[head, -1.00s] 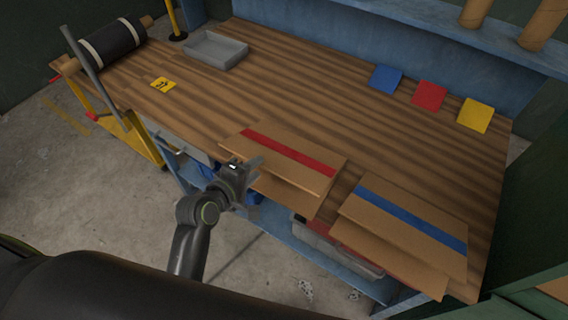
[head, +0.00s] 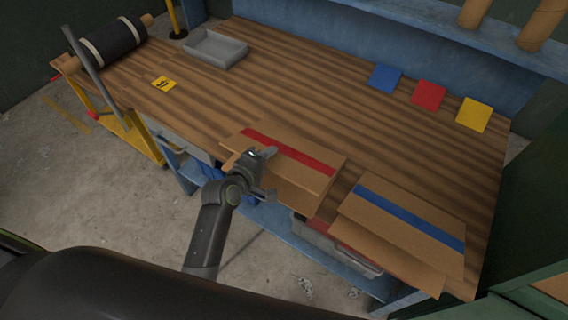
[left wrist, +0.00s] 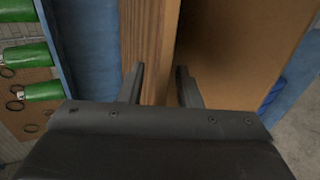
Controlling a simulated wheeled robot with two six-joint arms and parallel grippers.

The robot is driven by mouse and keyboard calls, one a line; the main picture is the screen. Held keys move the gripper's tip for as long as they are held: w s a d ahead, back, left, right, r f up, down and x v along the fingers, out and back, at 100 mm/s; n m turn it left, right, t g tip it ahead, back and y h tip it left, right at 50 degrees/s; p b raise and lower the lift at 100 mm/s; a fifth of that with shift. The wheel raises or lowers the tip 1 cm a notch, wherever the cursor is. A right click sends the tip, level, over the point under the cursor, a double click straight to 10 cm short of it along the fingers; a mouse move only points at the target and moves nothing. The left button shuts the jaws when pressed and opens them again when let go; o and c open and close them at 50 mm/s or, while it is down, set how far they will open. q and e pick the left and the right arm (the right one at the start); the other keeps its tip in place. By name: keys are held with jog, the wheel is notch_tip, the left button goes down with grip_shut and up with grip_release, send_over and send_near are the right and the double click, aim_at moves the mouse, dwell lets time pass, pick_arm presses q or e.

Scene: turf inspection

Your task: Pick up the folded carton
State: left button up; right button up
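A flat folded carton with a red stripe (head: 310,175) lies on the wooden bench, its near flap out over the front edge. A second folded carton with a blue stripe (head: 400,225) lies to its right and also overhangs the edge. My left gripper (head: 272,173) is at the near left side of the red-striped carton and hides part of it. In the left wrist view its two fingers (left wrist: 160,85) are apart, with a wood-grained strip and a brown edge between or beyond them. I cannot tell whether they touch the carton. My right gripper is not in view.
The wooden bench (head: 330,100) is clear behind the cartons. A grey tray (head: 216,50) and a dark roll (head: 113,44) stand at the back left. Blue (head: 385,78), red (head: 429,95) and yellow (head: 473,114) squares lie at the back right. A blue shelf is under the bench.

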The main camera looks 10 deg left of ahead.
pick_arm(q)
grip_shut()
dwell(1.2)
